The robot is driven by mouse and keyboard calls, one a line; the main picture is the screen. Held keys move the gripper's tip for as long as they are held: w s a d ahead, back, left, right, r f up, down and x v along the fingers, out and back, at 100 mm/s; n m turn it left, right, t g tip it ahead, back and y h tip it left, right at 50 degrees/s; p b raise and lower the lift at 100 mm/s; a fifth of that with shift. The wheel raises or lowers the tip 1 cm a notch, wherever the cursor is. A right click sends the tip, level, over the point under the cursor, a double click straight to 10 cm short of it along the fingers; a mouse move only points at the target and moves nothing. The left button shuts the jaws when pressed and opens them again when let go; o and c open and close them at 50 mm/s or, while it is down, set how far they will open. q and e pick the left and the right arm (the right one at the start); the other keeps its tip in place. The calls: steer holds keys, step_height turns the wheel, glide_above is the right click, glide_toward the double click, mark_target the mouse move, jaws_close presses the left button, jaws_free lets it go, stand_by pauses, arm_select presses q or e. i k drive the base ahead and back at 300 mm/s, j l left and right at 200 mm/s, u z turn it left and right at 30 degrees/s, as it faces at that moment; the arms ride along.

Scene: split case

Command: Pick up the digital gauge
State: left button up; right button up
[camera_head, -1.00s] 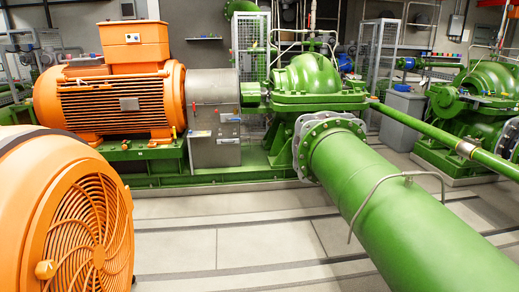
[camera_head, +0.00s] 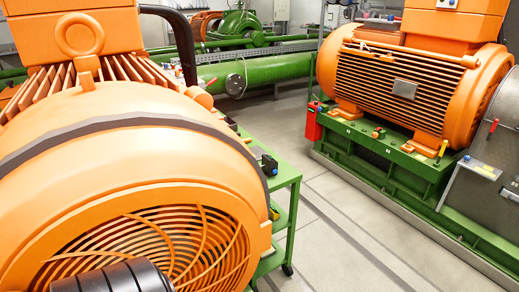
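I cannot pick out the digital gauge for certain. A small black box-shaped item (camera_head: 269,164) sits on the green cart (camera_head: 284,178) beside the near orange motor; it is too small to identify. Another small dark item with a red part (camera_head: 378,132) lies on the green base (camera_head: 385,150) of the far orange motor, also unclear.
The near orange motor (camera_head: 120,170) fills the left side. The far orange motor (camera_head: 405,85) stands at the right, with a red box (camera_head: 313,122) at its base's corner. Clear grey floor (camera_head: 330,215) runs between them. A green pipe (camera_head: 265,72) crosses the back.

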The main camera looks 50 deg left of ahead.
mark_target(268, 164)
steer(key=i+u, duration=0.3)
steer(key=u, duration=0.15)
steer(key=i+l+u, duration=0.15)
steer(key=i+u, duration=0.25)
steer(key=i+l+u, duration=0.15)
steer(key=u, duration=0.3)
steer(key=i+l+u, duration=0.2)
steer(key=l+u, duration=0.25)
steer(key=i+l+u, duration=0.2)
steer(key=u, duration=0.25)
steer(key=k+l, duration=0.05)
steer(key=l, duration=0.05)
